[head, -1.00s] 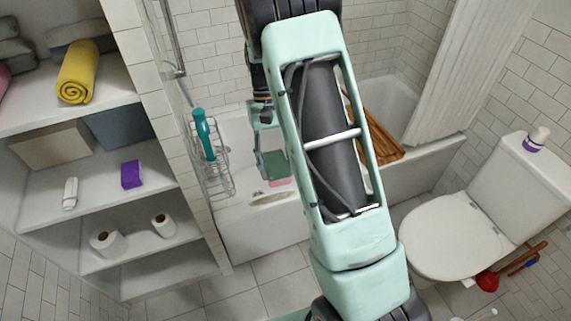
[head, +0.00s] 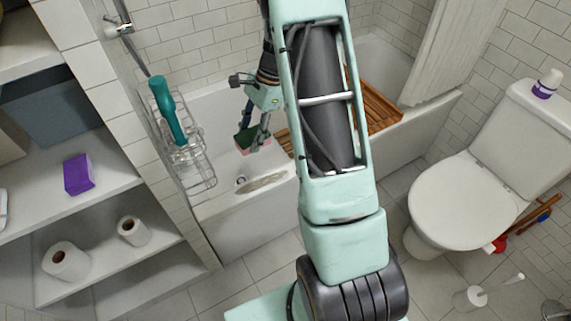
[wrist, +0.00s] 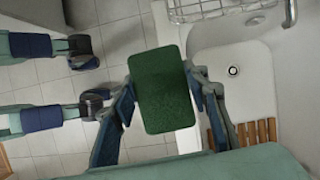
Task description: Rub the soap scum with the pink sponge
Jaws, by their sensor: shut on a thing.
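The sponge (head: 244,139) has a green face and a pink side. In the wrist view its green face (wrist: 163,90) fills the space between the fingers. The soap scum (head: 265,183) is a brownish streak on the bathtub's near rim. It lies below and a little right of the sponge in the head view, apart from it. I cannot make out the scum in the wrist view.
The bathtub (head: 225,212) has a drain (wrist: 233,71) and a wooden rack (head: 378,104) across it. A wire caddy (head: 197,170) with a teal bottle (head: 168,110) hangs at the left. Shelves (head: 100,205) stand left; the toilet (head: 460,200) stands right.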

